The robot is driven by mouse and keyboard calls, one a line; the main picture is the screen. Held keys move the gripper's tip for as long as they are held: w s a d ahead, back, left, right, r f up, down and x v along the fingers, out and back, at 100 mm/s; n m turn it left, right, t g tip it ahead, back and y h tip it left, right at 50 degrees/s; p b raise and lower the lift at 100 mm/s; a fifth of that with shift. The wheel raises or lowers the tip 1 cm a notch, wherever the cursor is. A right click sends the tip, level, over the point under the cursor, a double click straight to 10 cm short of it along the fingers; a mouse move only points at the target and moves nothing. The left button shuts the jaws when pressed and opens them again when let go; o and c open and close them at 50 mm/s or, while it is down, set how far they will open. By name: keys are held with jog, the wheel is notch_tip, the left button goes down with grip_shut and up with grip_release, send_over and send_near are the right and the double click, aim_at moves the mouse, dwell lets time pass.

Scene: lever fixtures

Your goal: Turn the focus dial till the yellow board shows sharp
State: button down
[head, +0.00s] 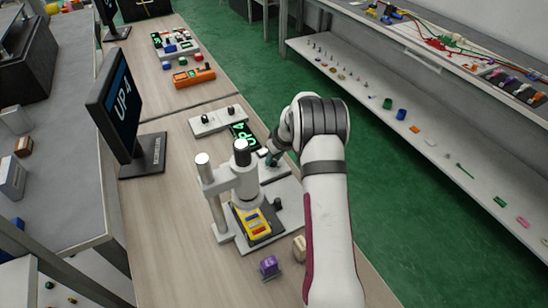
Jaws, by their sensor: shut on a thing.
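The yellow board (256,222) lies under the microscope (244,182), on its white base, with small coloured parts on it. The monitor (121,104) at the left shows the letters "UP 4" in pale blue on dark. My gripper (268,159) is low over a white plate fixture (274,174) behind the microscope. It is shut on a small part there, mostly hidden by the fingers and wrist. I cannot tell for certain that this part is the focus dial. A black knob (278,203) stands on the microscope base, apart from my gripper.
A green-lit display (243,135) stands just left of my gripper. A white plate with two black knobs (218,121) lies behind it. A purple block (269,266) and a beige block (299,247) sit near the front. An orange device (194,77) lies farther back. The bench's left front is clear.

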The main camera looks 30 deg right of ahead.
jog(key=m+h, duration=0.1)
jog(key=m, duration=0.1)
jog(key=m+h, duration=0.1)
jog(key=m, duration=0.2)
jog(key=shift+a, duration=0.2)
jog(key=m+h, duration=0.1)
jog(key=m, duration=0.2)
jog(key=m+g, duration=0.1)
jog(key=m, duration=0.1)
jog(key=shift+w+a+m+h, duration=0.1)
jog(key=shift+w+m+h, duration=0.05)
jog(key=shift+m+h, duration=0.25)
jog(key=m+g, duration=0.1)
jog(key=m, duration=0.1)
jog(key=m+g+h, duration=0.1)
jog(key=m, duration=0.2)
jog(key=shift+w+m, duration=0.1)
jog(key=shift+m, duration=0.2)
jog(key=m+g, duration=0.2)
jog(key=m, duration=0.3)
jog(key=shift+w, duration=0.15)
jog(key=shift+m+g, duration=0.3)
jog(key=shift+m, duration=0.1)
jog(key=c, duration=0.6)
grip_release()
jog(key=shift+c, duration=0.2)
jog(key=shift+r, duration=0.1)
